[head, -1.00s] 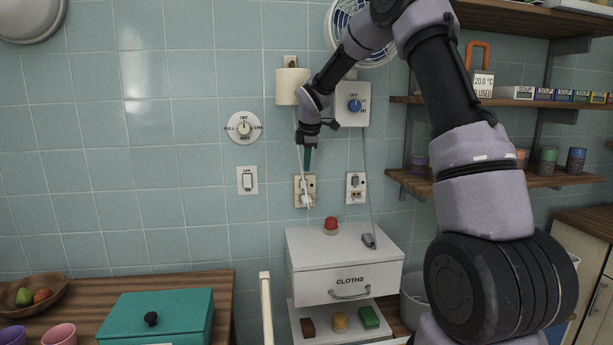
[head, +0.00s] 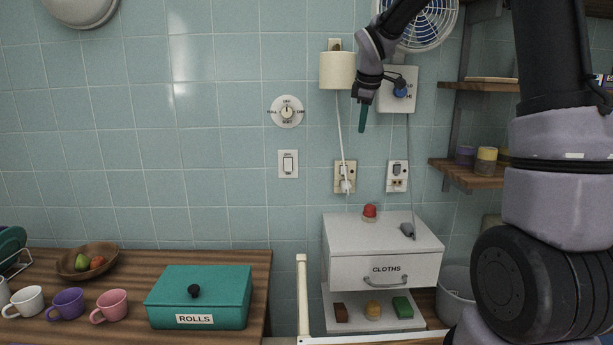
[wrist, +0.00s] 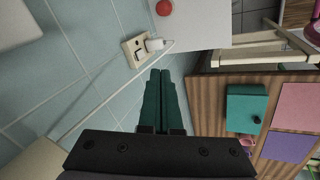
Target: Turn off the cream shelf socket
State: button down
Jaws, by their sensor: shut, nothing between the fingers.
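The cream socket (head: 345,177) is on the tiled wall above the white drawer box. A white plug (head: 347,187) sits in its lower part, with a cord running up toward the cream cylindrical lamp (head: 337,71). The socket also shows in the wrist view (wrist: 132,42), with the plug at its side; its rocker position is too small to tell. My gripper (head: 362,129) is shut and empty, its green fingers pointing down, above and slightly right of the socket in the head view and apart from it. In the wrist view the fingertips (wrist: 160,72) are clear of the socket.
A white socket (head: 397,176) is to the right, and a wall switch (head: 288,164) to the left. A white control box with a blue knob (head: 400,91) is close to my gripper.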

jog(key=s+d+r+m, duration=0.2)
jog(key=s+r+m, duration=0.15)
jog(key=s, duration=0.45)
jog(key=s+d+r+m, duration=0.25)
jog(key=s+m, duration=0.25)
jog(key=s, duration=0.3)
jog(key=s+f+m+t+y, duration=0.1)
jog(key=s+m+t+y, duration=0.1)
jog(key=s+m, duration=0.7)
jog(key=s, duration=0.8)
jog(key=shift+d, duration=0.3)
